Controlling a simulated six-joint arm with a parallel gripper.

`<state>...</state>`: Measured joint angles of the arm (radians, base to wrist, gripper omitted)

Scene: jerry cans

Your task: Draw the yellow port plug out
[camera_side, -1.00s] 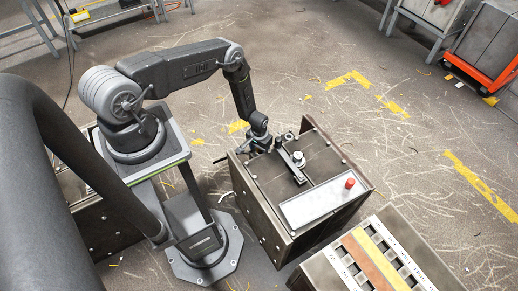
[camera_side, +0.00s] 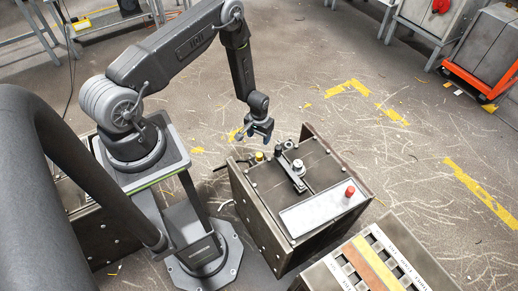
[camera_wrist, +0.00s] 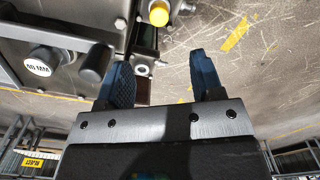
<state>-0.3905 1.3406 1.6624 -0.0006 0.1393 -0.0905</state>
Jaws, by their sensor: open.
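The yellow port plug (camera_side: 259,156) sits at the far left corner of the dark metal box (camera_side: 262,205), beside a small dark fitting. In the wrist view the plug (camera_wrist: 159,13) shows as a yellow cap near the top edge, beyond my fingertips. My gripper (camera_side: 259,138) hangs above that corner of the box, clear of the plug. In the wrist view my gripper (camera_wrist: 160,72) has its two blue fingers spread apart with nothing between them. The plug's lower part is hidden.
A clamp-like fitting with a silver knob (camera_side: 298,165) stands on the box top near the plug. A pale panel with a red button (camera_side: 349,191) lies at the box's front right. Another box with coloured strips (camera_side: 372,260) stands at lower right. The air above is free.

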